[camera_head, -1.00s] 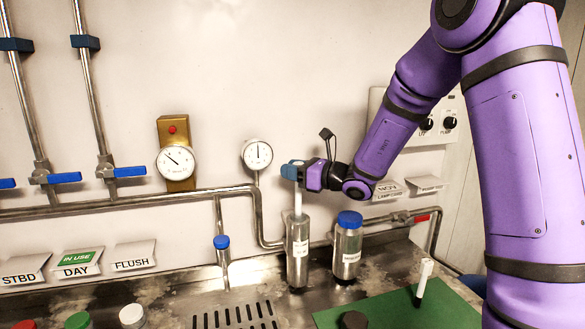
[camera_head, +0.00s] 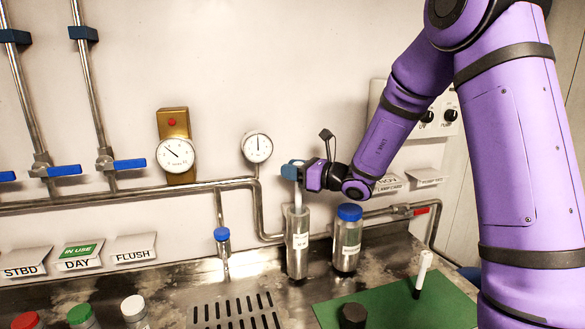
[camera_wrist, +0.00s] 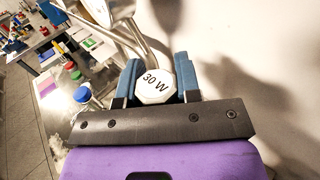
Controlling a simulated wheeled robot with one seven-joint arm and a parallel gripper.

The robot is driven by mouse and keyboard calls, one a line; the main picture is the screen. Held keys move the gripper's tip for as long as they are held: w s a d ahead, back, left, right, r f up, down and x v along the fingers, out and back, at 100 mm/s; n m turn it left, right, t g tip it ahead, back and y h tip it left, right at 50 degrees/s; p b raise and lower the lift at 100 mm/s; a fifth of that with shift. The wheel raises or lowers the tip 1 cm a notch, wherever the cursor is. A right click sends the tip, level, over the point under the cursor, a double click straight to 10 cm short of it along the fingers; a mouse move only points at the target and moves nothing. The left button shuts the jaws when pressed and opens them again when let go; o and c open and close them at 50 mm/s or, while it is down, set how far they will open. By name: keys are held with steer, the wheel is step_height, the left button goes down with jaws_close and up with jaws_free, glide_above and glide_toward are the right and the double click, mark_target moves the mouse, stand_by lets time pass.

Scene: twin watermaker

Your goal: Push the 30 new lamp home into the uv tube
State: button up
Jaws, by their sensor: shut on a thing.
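My gripper (camera_head: 293,171) is shut on the upper end of the white 30 W lamp (camera_head: 298,197). In the wrist view, the lamp's white end marked "30 W" (camera_wrist: 156,84) sits between the two blue fingers. The lamp looks upright. Its lower part is hidden inside the open top of the steel uv tube (camera_head: 298,252), which stands on the metal counter. A short length of lamp shows between the fingers and the tube's rim.
A steel canister with a blue cap (camera_head: 348,246) stands just right of the tube. A green mat (camera_head: 395,305) holds a white stick-like object (camera_head: 422,273) and a dark round piece (camera_head: 353,316). Pipes and a gauge (camera_head: 257,147) are on the wall behind. A slotted drain (camera_head: 236,312) lies front left.

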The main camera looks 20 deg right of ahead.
mark_target(293, 205)
steer(key=shift+f, duration=3.6)
steer(key=o, duration=0.9)
steer(key=v, duration=1)
steer(key=shift+s+d, duration=0.25)
steer(key=shift+s, duration=0.05)
